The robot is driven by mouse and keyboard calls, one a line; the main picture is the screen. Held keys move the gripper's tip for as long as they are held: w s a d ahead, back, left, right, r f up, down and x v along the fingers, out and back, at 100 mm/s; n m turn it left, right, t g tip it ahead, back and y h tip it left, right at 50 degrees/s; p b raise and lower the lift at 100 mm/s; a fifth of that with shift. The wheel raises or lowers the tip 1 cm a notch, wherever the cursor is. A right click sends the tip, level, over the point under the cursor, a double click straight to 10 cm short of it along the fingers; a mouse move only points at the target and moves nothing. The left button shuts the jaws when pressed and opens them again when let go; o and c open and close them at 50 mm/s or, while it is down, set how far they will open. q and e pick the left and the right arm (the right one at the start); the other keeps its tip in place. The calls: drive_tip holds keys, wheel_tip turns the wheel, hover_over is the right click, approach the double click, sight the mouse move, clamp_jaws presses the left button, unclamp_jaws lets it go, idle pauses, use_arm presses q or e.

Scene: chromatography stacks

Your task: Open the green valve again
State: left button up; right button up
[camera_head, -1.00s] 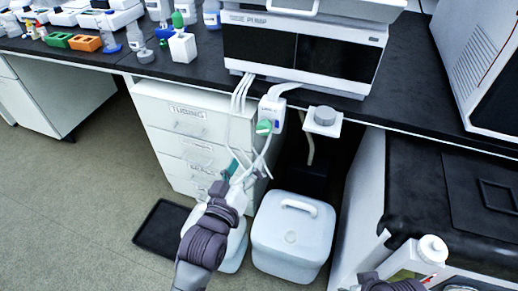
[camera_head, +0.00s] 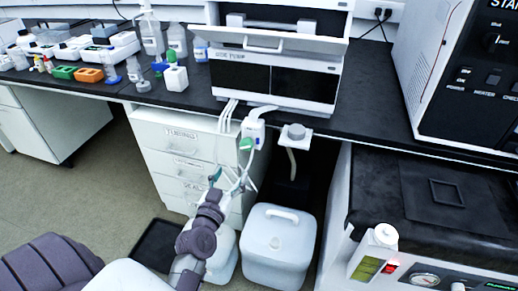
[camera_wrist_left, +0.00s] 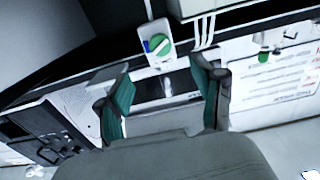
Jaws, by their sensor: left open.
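The green valve (camera_head: 246,144) is a round green knob on a white box mounted below the pump's bench edge. In the left wrist view the green valve (camera_wrist_left: 159,44) shows a pale diagonal bar across its face and a small blue part to its left. My left gripper (camera_head: 231,179) is below the valve, slightly left of it, among the white tubes. In the left wrist view the left gripper (camera_wrist_left: 160,80) has its two teal-padded fingers spread apart with nothing between them. The valve lies beyond the fingertips, apart from them. My right gripper is not in view.
The pump (camera_head: 275,80) stands on the black bench above the valve. White tubes (camera_head: 226,115) hang close to my left gripper. White drawers (camera_head: 178,140) are on the left. A lidded white container (camera_head: 279,245) stands on the floor below. A grey knob (camera_head: 296,131) is mounted right of the valve.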

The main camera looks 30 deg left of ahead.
sight(245, 148)
use_arm(q)
drive_tip(key=b+x, duration=0.1)
drive_tip(key=x, duration=1)
drive_tip(key=shift+w, duration=0.15)
drive_tip(key=shift+w+a, duration=0.15)
drive_tip(key=shift+w, duration=0.55)
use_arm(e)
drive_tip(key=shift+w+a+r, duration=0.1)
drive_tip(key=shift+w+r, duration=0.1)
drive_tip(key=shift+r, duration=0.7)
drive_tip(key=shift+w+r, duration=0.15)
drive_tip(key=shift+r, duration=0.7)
use_arm(q)
drive_tip(key=shift+c, duration=0.3)
drive_tip(key=c, duration=1.1)
